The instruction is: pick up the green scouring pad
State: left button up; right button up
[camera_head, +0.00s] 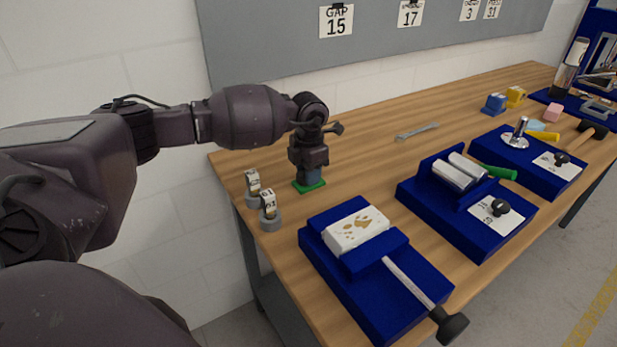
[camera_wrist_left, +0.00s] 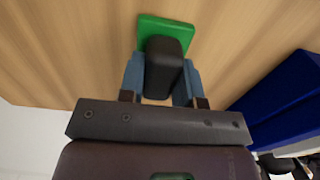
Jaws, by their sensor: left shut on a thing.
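The green scouring pad (camera_head: 312,187) is near the left end of the wooden table. It is a flat green square with a dark block-shaped grip on top, seen best in the left wrist view (camera_wrist_left: 181,24). My left gripper (camera_head: 313,176) points down over it. Its blue fingers (camera_wrist_left: 163,85) are shut on the two sides of the dark grip. The pad looks level and at or very close to the tabletop; I cannot tell whether it touches. My right gripper is not in view.
Two grey weights with labels (camera_head: 269,212) stand at the table's left edge. A blue fixture (camera_head: 372,306) with a white spotted block is in front, and a second blue fixture (camera_head: 482,238) with rollers is to its right. A wrench (camera_head: 417,131) lies behind; table around it is clear.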

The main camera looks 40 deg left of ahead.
pick_arm(q)
jog(key=shift+r, duration=0.1)
notch_tip(320, 180, up, 20)
jog(key=p, duration=0.1)
dwell(0.4)
jog(key=o, duration=0.4)
jog(key=shift+s+a, duration=0.1)
jog(key=c, duration=0.3)
